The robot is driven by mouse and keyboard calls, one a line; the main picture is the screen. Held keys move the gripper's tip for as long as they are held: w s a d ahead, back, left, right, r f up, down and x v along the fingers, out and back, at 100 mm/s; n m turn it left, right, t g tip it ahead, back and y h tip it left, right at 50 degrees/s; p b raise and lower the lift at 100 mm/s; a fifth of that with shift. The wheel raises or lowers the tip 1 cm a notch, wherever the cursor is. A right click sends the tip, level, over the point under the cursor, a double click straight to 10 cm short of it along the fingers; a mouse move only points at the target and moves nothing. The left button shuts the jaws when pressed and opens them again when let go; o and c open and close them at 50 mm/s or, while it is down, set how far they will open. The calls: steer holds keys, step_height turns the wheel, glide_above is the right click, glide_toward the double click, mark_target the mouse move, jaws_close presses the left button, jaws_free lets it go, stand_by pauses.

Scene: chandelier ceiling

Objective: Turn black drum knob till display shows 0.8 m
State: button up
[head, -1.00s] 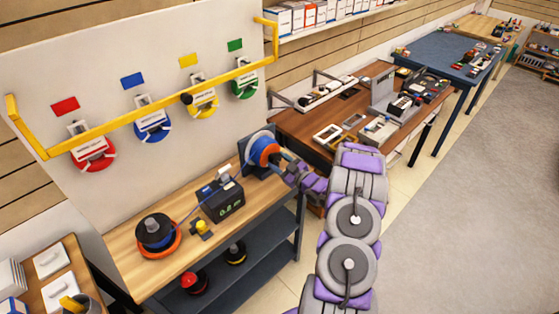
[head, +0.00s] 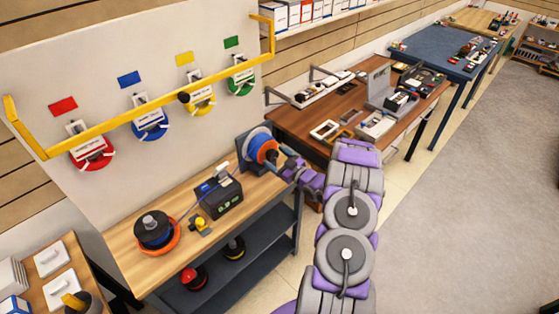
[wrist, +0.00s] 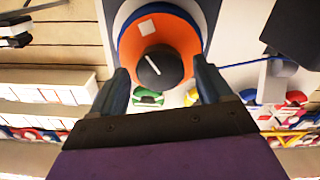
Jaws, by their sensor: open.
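The black drum knob (wrist: 160,68), with a white line on its face, sits at the centre of the orange drum (wrist: 186,32). In the head view the drum (head: 264,150) stands at the right end of the wooden bench, and my gripper hides part of the knob. My gripper (wrist: 163,78) is open, with one finger on each side of the knob; gaps show between fingers and knob in the wrist view. In the head view my gripper (head: 286,164) is at the drum's front. The display (head: 230,200) is on a black box left of the drum; its green digits are too small to read surely.
A cable reel (head: 154,232) sits at the bench's left end, with a small yellow part (head: 201,226) near the box. A yellow rail (head: 150,108) juts from the wall above coloured reels. A brown table (head: 310,115) with devices stands to the right. Open floor lies farther right.

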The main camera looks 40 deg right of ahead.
steer(key=s+d+p, duration=0.1)
steer(key=s, duration=1.6)
steer(key=shift+s+d, duration=0.15)
steer(key=shift+d, duration=0.1)
steer(key=shift+f, duration=0.1)
